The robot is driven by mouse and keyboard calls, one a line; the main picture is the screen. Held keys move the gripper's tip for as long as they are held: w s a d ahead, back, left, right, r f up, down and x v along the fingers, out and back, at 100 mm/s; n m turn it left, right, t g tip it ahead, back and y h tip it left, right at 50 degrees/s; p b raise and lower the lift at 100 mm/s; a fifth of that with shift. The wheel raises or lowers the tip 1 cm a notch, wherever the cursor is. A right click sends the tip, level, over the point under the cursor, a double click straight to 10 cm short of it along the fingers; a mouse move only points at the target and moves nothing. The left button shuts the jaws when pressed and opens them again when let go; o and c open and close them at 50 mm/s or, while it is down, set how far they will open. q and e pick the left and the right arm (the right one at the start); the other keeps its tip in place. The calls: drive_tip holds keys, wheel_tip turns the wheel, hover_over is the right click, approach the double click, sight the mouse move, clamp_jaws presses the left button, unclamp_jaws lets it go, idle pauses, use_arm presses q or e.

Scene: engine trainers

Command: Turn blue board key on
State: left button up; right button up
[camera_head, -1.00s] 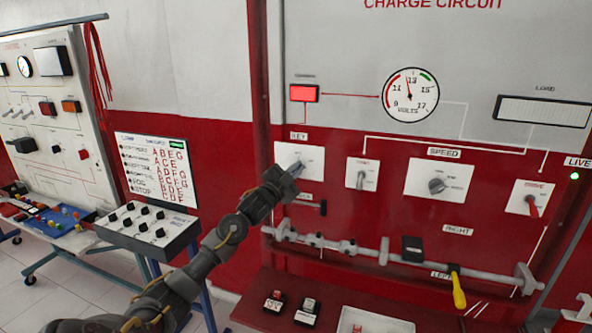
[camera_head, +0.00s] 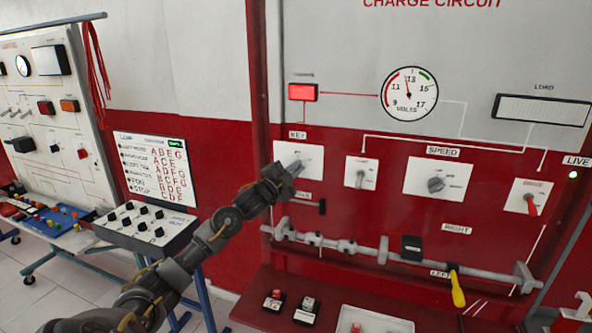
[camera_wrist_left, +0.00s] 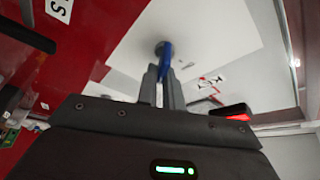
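The blue key (camera_wrist_left: 166,54) sits in a round switch on a white plate (camera_head: 312,155) under the KEY label, on the red and white charge circuit board (camera_head: 400,215). My left gripper (camera_head: 295,169) is at this plate. In the left wrist view its two fingers (camera_wrist_left: 162,82) are close together, with the blue key between their tips. It looks shut on the key. The fingers hide part of the key in the head view, so its exact angle is hard to read. My right gripper is in neither view.
A red lamp (camera_head: 303,92) above the key is lit, and the volts gauge (camera_head: 409,93) reads near 13. A small switch (camera_head: 361,177), the speed knob (camera_head: 437,184) and a red-handled switch (camera_head: 531,202) are to the right. A metal bar (camera_head: 345,246) runs below.

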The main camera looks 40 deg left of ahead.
use_arm(q)
drive_tip(key=o, duration=0.5)
drive_tip(key=shift+c, duration=0.2)
drive_tip(key=s+f+b, duration=0.2)
drive_tip(key=s+b, duration=0.2)
drive_tip(key=s, duration=0.6)
drive_tip(key=shift+s, duration=0.3)
